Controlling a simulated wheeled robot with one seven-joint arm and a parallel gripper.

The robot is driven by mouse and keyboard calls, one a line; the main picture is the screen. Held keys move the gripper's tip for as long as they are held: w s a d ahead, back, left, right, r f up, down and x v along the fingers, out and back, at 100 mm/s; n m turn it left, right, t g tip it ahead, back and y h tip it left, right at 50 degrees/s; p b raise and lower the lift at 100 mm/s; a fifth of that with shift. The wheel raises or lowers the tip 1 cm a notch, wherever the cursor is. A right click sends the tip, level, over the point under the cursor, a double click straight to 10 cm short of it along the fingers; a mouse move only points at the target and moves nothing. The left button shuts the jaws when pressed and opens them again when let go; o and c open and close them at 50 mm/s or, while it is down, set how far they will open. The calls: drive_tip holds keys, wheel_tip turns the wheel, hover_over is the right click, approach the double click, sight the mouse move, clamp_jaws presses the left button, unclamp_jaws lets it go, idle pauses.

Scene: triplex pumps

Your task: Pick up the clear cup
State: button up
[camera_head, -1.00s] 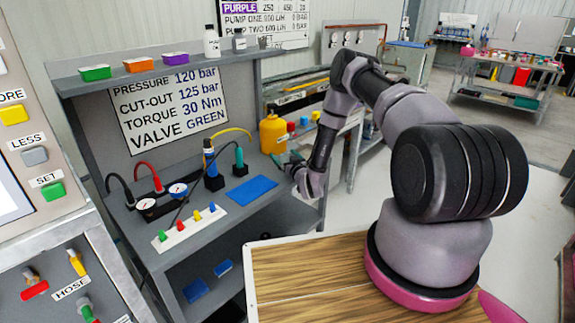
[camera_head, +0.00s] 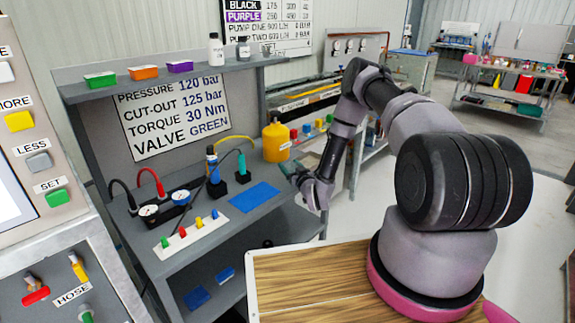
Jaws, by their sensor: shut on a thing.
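My gripper (camera_head: 291,170) is at the right edge of the grey workbench, beside the blue mat and below the yellow jug. It is small and dark in this view. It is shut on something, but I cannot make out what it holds. I cannot clearly make out the clear cup. A small pale, see-through shape stands at the right end of the upper shelf, but I cannot tell if it is a cup.
The workbench holds a blue mat (camera_head: 248,197), a white strip with coloured knobs (camera_head: 192,233), gauges (camera_head: 180,197) and hoses. A yellow jug (camera_head: 276,142) stands behind my gripper. The upper shelf (camera_head: 195,75) carries coloured bins and a white bottle (camera_head: 216,50).

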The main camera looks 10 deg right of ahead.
drive_tip(key=v, duration=1.5)
drive_tip(key=w+d+r+m+h, duration=0.1)
drive_tip(key=w+d+r+h, duration=0.2)
drive_tip(key=r, duration=0.5)
drive_tip(key=w+d+r+m+h, duration=0.1)
drive_tip(key=w+d+r+m, duration=0.15)
drive_tip(key=w+r, duration=0.35)
drive_tip(key=s+r, duration=0.5)
drive_tip(key=s, duration=0.1)
drive_tip(key=s+a+f+n+y, duration=0.1)
drive_tip(key=a+f+y, duration=0.1)
drive_tip(key=f, duration=0.7)
drive_tip(key=s+a+f+n+y, duration=0.2)
drive_tip(key=a+f, duration=0.1)
drive_tip(key=f, duration=0.7)
drive_tip(key=shift+s+a, duration=0.2)
drive_tip(key=shift+a, duration=0.1)
drive_tip(key=shift+n, duration=0.25)
